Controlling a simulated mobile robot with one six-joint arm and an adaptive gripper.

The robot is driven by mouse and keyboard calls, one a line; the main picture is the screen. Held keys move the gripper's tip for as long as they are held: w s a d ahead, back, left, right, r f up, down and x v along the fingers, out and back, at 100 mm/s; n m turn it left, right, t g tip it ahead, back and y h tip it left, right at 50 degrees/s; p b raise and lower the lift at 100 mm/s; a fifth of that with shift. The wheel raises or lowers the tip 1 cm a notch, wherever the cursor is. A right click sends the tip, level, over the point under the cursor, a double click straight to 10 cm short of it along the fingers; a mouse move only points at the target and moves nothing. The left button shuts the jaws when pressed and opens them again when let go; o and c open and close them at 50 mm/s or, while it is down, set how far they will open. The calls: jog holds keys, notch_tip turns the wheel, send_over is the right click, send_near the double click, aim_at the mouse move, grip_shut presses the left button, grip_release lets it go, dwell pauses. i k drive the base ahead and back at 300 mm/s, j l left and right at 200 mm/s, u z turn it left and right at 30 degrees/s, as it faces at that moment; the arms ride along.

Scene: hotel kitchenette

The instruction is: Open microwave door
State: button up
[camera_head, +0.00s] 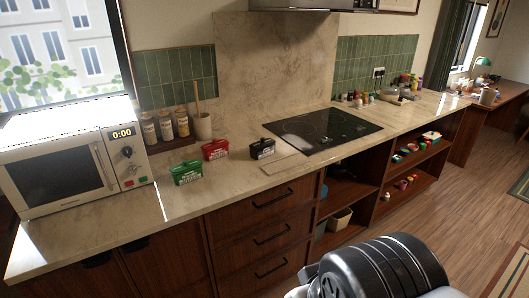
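The microwave (70,160) is a cream box at the left end of the counter, under the window. Its dark-glass door (58,176) looks shut. A vertical light handle (103,165) stands on the door's right side, next to the control panel (130,160) with a 0:00 display, a dark knob and small red and green buttons. Part of my arm, black and ribbed, shows at the bottom right, well away from the microwave and in front of the drawers. My gripper's fingers cannot be made out.
The marble counter (90,236) has free room in front of the microwave. Green, red and black boxes (215,149) stand to its right, with spice jars (166,125) behind. A black cooktop (322,129) lies further right. Drawers (265,235) and open shelves are below.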

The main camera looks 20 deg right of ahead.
aim_at(94, 137)
jog(key=i+j, duration=0.2)
jog(key=i, duration=0.2)
jog(key=i+j, duration=0.15)
jog(key=i, duration=0.25)
jog(key=i+j, duration=0.2)
jog(key=i, duration=0.2)
